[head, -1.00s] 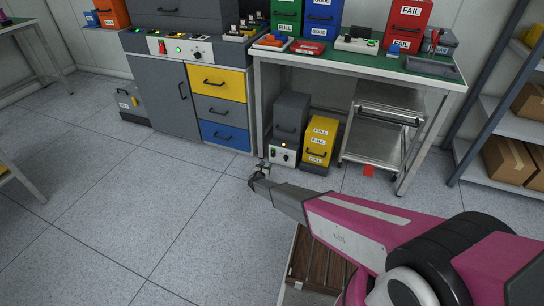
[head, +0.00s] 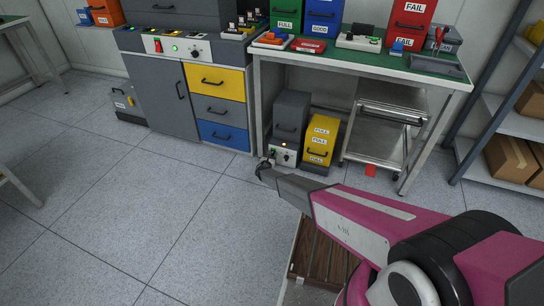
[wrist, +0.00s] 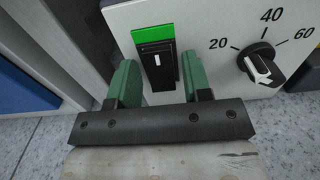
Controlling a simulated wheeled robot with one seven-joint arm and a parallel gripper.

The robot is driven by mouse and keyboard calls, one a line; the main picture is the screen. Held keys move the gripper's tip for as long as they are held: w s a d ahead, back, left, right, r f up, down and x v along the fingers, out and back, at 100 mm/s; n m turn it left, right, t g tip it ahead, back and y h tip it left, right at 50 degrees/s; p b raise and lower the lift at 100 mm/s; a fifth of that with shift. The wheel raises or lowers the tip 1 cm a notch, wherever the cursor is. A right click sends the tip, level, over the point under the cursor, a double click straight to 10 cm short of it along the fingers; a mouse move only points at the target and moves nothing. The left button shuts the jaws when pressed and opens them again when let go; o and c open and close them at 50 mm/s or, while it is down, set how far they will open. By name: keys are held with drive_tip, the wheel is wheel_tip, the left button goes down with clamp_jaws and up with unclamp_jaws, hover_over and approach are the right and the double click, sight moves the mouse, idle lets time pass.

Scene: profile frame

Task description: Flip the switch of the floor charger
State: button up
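The floor charger (head: 292,112) is a grey box standing on the floor under the workbench, with a white front panel. In the wrist view, its panel (wrist: 208,28) fills the upper part. It carries a black rocker switch (wrist: 157,60) with a white mark, below a green label (wrist: 152,34). A black dial (wrist: 262,66) marked 20, 40, 60 sits to the right. My gripper (wrist: 159,80) is open, its green fingers on the left and right of the switch. Contact cannot be told. In the head view, my gripper (head: 264,166) is low, just in front of the charger's left side.
A yellow bin (head: 322,130) marked FULL stands right of the charger. A metal cart (head: 380,135) is further right. A cabinet with yellow and blue drawers (head: 222,132) stands to the left. Open floor (head: 130,210) lies in front.

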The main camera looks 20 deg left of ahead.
drive_tip(key=c, duration=0.6)
drive_tip(key=shift+f+t, duration=0.2)
drive_tip(key=shift+t, duration=0.6)
drive_tip(key=o, duration=0.9)
drive_tip(key=shift+s, duration=0.15)
